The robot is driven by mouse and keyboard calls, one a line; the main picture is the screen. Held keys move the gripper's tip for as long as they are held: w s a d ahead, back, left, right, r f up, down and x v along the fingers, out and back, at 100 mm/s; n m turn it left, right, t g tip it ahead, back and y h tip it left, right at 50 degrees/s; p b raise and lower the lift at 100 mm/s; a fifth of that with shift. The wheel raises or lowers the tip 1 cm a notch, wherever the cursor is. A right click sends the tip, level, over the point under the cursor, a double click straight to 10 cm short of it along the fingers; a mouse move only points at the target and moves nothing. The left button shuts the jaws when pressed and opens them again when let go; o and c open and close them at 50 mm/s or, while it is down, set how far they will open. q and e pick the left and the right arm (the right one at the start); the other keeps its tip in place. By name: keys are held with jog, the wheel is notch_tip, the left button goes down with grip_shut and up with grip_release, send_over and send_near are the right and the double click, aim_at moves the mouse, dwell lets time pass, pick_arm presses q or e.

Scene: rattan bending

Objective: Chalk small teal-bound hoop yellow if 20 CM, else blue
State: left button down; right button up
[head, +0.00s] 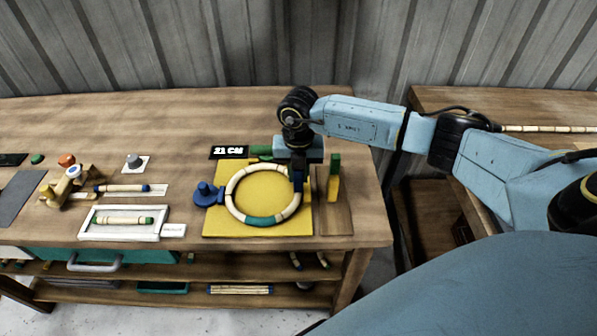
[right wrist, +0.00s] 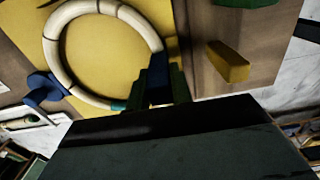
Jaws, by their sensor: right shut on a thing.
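A small cane hoop (head: 232,187) with a teal binding (head: 262,220) at its front lies on a yellow board (head: 217,226). A dark display (head: 228,152) behind it reads 21 CM. My right gripper (head: 297,172) is over the hoop's right side, shut on a blue chalk (head: 297,184). The blue chalk also shows between green fingers in the right wrist view (right wrist: 157,78), close to the hoop's rim (right wrist: 105,8); I cannot tell if they touch. My left gripper is out of view.
A blue clamp-like piece (head: 206,193) sits at the hoop's left. Farther left are a white tray (head: 84,234) with a cane piece, a wooden jig (head: 70,185) and a grey knob (head: 134,161). The bench's back strip is clear.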

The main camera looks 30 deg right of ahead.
jog(key=shift+r+p, duration=2.85)
jog(key=shift+r, duration=0.7)
jog(key=shift+f, duration=0.1)
